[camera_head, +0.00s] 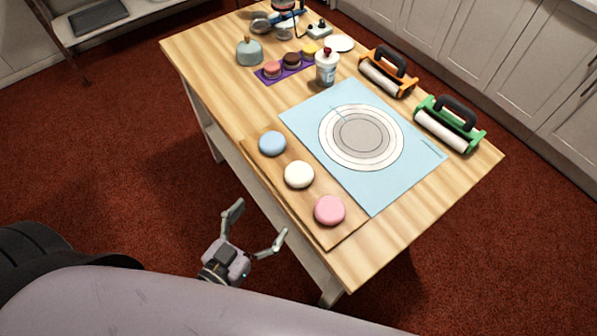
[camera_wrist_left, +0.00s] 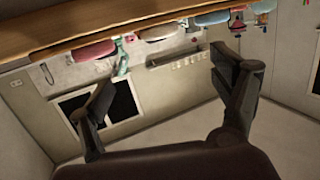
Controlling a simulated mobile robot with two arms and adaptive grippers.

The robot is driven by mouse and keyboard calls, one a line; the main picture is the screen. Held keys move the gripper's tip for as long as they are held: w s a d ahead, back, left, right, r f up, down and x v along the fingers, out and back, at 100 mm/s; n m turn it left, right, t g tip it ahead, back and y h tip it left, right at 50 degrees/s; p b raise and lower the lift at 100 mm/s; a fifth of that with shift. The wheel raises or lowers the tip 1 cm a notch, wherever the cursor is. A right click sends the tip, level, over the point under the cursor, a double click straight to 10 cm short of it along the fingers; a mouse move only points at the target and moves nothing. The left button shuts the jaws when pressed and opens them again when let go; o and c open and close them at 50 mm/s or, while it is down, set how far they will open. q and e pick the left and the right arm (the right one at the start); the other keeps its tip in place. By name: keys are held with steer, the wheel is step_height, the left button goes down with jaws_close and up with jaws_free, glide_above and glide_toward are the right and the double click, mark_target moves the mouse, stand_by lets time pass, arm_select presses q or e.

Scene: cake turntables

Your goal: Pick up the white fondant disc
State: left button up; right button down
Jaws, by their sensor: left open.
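The white fondant disc (camera_head: 299,174) is round and thick. It lies on a wooden board (camera_head: 345,237) along the table's near edge, between a blue disc (camera_head: 272,143) and a pink disc (camera_head: 329,210). My left gripper (camera_head: 257,224) is open and empty, off the table's near left side, apart from the board and discs. In the left wrist view, which looks turned over, the open fingers (camera_wrist_left: 163,74) frame empty space. My right gripper is not in view.
A blue mat (camera_head: 365,194) with printed circles lies behind the board. A white bottle (camera_head: 326,68), a purple tray (camera_head: 265,76) of small cakes, an orange-framed roller (camera_head: 386,78) and a green-framed roller (camera_head: 449,124) stand farther back. The table edge (camera_head: 240,148) lies between gripper and discs.

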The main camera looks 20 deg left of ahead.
arm_select(q)
steer(key=p, duration=0.1)
glide_toward(294, 182)
steer(key=w, duration=0.1)
steer(key=w+d, duration=0.1)
steer(key=w, duration=0.1)
steer(key=w+r, duration=0.1)
steer(key=shift+w+d, duration=0.3)
steer(key=shift+w, duration=0.1)
steer(key=p+x, duration=0.1)
steer(key=x, duration=0.3)
steer(key=shift+w+r+p, duration=0.1)
steer(key=shift+p, duration=0.25)
steer(key=shift+w+d, duration=0.1)
steer(key=shift+w, duration=0.35)
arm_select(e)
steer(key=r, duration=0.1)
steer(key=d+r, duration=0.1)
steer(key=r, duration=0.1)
arm_select(q)
steer(key=shift+s, duration=0.1)
steer(key=shift+c, duration=0.6)
steer(key=c, duration=1.2)
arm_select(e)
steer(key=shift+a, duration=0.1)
